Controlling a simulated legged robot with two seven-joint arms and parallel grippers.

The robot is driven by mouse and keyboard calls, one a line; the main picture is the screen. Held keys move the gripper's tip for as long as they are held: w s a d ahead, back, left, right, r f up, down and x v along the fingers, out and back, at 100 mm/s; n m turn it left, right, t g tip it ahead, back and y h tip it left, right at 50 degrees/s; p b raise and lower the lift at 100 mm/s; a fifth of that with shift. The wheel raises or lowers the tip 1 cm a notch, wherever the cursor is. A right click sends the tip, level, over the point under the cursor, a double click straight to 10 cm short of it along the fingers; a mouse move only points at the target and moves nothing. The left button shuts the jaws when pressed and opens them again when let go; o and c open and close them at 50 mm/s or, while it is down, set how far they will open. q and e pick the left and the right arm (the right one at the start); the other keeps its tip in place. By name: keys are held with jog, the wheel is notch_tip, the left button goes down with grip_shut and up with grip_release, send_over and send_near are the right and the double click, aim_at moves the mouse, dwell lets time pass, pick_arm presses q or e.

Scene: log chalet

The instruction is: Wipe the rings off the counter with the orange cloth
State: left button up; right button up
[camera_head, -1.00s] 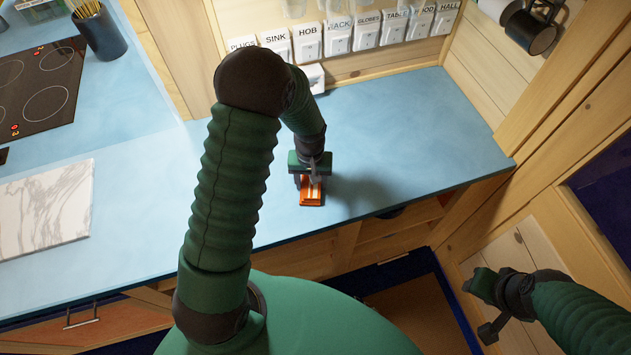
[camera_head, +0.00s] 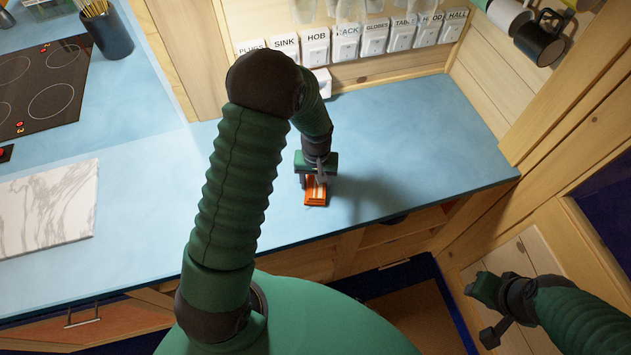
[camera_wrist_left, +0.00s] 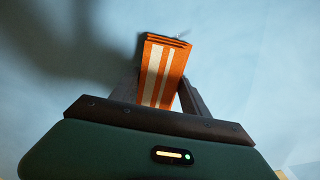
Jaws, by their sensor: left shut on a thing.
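The orange cloth (camera_head: 316,191), folded and with pale stripes, is on or just above the blue counter (camera_head: 405,140), near its front edge. My left gripper (camera_head: 316,179) is shut on it from above. In the left wrist view the cloth (camera_wrist_left: 161,70) sticks out beyond the fingers (camera_wrist_left: 158,95), its folded layers showing at the far end. I cannot tell if its underside touches the counter. I make out no clear rings; the arm and its shadow cover part of the surface. My right gripper (camera_head: 487,310) hangs low at the right, off the counter; its jaws are unclear.
Labelled white switches (camera_head: 358,42) line the back wall. A dark hob (camera_head: 40,85), a marble slab (camera_head: 45,210) and a dark pot of sticks (camera_head: 107,32) are on the left. Mugs (camera_head: 538,40) hang top right. The counter right of the cloth is clear.

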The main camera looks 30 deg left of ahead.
aim_at(312, 180)
pick_arm(q)
jog(key=shift+d+r+p, duration=0.1)
jog(key=shift+r+p, duration=0.2)
jog(key=shift+r, duration=0.65)
jog(key=shift+r+p, duration=0.3)
jog(key=shift+r, duration=0.05)
jog(key=shift+s+a+r+p, duration=0.15)
jog(key=shift+a+r+p, duration=0.35)
jog(key=shift+r+p, duration=0.2)
jog(key=shift+a+r+p, duration=0.15)
jog(key=shift+r+p, duration=0.45)
jog(key=shift+r, duration=0.15)
jog(key=shift+d+r+p, duration=0.25)
jog(key=shift+r+p, duration=0.3)
jog(key=shift+r, duration=0.15)
jog(key=shift+d+r, duration=0.15)
jog(key=shift+r, duration=0.1)
jog(key=shift+d, duration=0.15)
